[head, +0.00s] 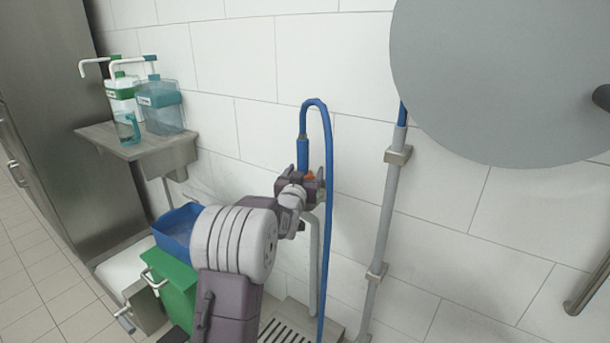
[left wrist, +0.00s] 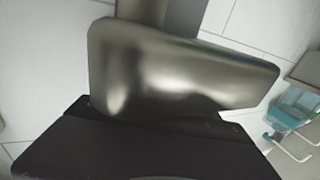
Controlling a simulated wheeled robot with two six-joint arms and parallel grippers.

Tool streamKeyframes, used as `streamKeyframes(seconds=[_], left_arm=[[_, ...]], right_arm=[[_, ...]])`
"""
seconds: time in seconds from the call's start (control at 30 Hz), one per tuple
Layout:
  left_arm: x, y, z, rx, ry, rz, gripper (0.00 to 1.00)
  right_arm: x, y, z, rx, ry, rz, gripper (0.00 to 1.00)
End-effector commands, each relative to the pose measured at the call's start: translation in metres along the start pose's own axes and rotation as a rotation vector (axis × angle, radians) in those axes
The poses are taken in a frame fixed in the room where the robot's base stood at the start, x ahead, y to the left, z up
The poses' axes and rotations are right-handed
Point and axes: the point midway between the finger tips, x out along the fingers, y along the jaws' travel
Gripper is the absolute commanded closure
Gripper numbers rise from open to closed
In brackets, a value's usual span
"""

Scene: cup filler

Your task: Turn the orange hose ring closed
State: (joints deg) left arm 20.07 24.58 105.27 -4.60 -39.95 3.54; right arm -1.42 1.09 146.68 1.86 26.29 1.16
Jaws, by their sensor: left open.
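The orange hose ring (head: 309,176) shows as a small orange patch in the head view, just below the blue hose handle (head: 303,154). My left gripper (head: 312,184) is at the ring, with its dark jaws open around or beside it; I cannot tell which. The gripper hides most of the ring. In the left wrist view a shiny metal surface (left wrist: 170,75) fills the middle above a dark part of my gripper, and the ring does not show there. My right gripper is not in view.
The blue hose (head: 328,200) loops over and hangs down right of the gripper. A grey pipe (head: 388,205) runs down the wall. A steel shelf (head: 110,140) holds bottles at left. A blue bin (head: 176,226) and a green container (head: 175,285) stand below. A grey disc (head: 500,75) is at upper right.

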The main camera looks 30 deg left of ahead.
Motion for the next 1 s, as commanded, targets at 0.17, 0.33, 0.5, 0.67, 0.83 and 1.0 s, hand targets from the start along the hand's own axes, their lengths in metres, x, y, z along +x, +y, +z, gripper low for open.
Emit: streamKeyframes(seconds=[0.17, 0.33, 0.5, 0.67, 0.83, 1.0], left_arm=[[0.000, 0.000, 0.000, 0.000, 0.000, 0.000, 0.29], [0.000, 0.000, 0.000, 0.000, 0.000, 0.000, 0.71], [0.000, 0.000, -0.001, 0.000, 0.000, 0.005, 0.92], [0.000, 0.000, -0.002, 0.003, 0.002, 0.075, 0.92], [0.000, 0.003, -0.004, 0.002, 0.000, 0.165, 0.91], [-0.001, 0.005, -0.001, 0.000, 0.000, 0.196, 0.91]], right_arm=[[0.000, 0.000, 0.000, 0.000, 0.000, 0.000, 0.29], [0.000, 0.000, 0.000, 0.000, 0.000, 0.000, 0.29], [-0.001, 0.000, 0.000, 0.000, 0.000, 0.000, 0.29], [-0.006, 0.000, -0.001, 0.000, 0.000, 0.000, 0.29], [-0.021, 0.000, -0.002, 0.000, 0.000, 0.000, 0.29], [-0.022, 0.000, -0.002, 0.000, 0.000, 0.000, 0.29]])
